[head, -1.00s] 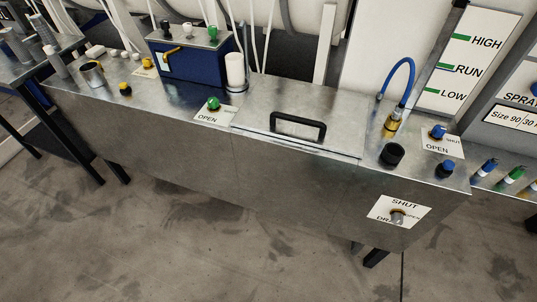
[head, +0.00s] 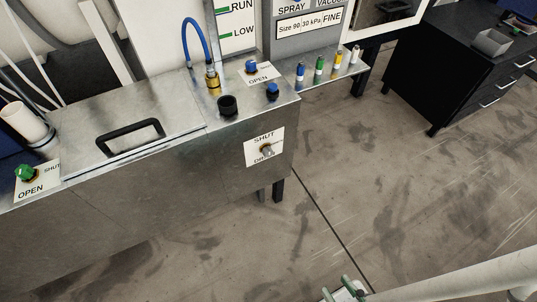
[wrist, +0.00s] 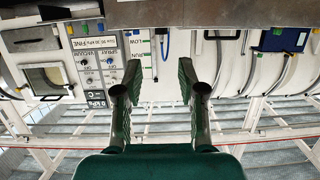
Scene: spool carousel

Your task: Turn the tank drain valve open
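The tank drain valve (head: 267,151) is a small metallic knob on a white plate (head: 252,148) on the front face of the steel tank (head: 190,168), near its right end. The plate reads SHUT at the top; its lower lettering is partly hidden by the knob. My gripper (head: 343,290) shows at the bottom edge of the head view, well apart from the valve, in front of the tank. In the wrist view my gripper (wrist: 154,82) has its two green fingers spread wide with nothing between them. I cannot make out the drain valve in the wrist view.
A green knob (head: 26,173), a blue knob (head: 251,66), a black cup (head: 228,105) and a lid handle (head: 130,135) are on the tank top. A shelf with coloured bottles (head: 320,64) adjoins right. A black cabinet (head: 470,65) stands farther right. Floor between is clear.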

